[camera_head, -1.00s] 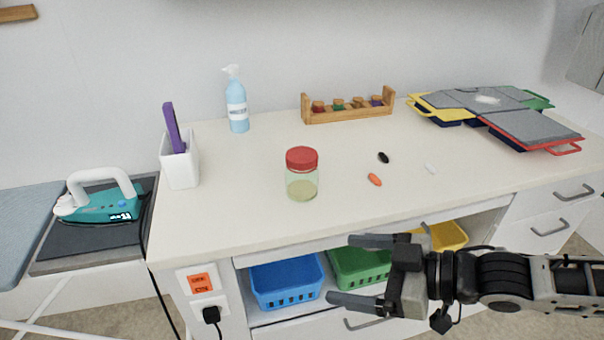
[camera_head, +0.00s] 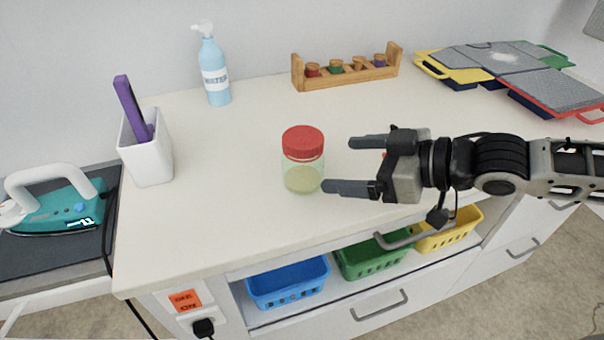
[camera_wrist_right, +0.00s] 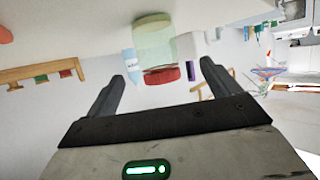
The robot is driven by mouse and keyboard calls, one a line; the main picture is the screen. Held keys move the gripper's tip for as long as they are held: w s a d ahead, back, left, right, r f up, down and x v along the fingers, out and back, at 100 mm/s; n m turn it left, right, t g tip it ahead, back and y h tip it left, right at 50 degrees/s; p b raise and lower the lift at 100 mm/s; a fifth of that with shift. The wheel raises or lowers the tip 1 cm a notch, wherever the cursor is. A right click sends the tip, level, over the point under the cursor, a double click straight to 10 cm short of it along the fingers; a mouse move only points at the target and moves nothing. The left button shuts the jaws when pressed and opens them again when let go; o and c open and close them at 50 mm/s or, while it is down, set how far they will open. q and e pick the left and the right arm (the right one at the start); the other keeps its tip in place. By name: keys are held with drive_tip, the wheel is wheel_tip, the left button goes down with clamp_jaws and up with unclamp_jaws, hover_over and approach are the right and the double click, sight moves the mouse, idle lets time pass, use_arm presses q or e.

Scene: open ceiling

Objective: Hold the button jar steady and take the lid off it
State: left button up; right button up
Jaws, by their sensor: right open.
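The button jar (camera_head: 303,175) is a clear jar with a yellowish layer at its bottom. It stands upright on the white table with its red lid (camera_head: 303,141) on. My right gripper (camera_head: 338,165) is open and empty just to the right of the jar, its fingers pointing left toward it. In the right wrist view the jar (camera_wrist_right: 154,45) appears upside down, with its red lid (camera_wrist_right: 161,75) ahead of and between the open fingers (camera_wrist_right: 160,84). My left gripper is not in view.
A wooden rack (camera_head: 346,71) is at the back. Blue (camera_head: 288,284), green and yellow bins sit below the table.

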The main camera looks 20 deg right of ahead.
sight(322, 164)
drive_tip(key=b+x, duration=0.1)
drive_tip(key=x, duration=0.2)
drive_tip(key=shift+w+f, duration=0.15)
drive_tip(key=shift+f, duration=0.15)
drive_tip(key=shift+w+a+f+b, duration=0.1)
drive_tip(key=shift+w+a+b, duration=0.3)
drive_tip(key=shift+b, duration=0.1)
use_arm(q)
drive_tip(key=b, duration=0.1)
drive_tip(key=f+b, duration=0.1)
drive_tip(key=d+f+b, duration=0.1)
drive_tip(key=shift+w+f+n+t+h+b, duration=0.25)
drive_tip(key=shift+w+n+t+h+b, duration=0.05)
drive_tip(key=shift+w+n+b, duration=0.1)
use_arm(e)
drive_tip(key=x, duration=0.4)
drive_tip(key=shift+w+f, duration=0.15)
drive_tip(key=shift+f, duration=0.1)
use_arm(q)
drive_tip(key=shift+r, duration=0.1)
use_arm(e)
drive_tip(key=shift+w+a, duration=0.2)
drive_tip(key=shift+w, duration=0.05)
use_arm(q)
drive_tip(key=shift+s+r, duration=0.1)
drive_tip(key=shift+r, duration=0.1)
use_arm(e)
drive_tip(key=shift+r, duration=0.1)
drive_tip(key=c, duration=1.3)
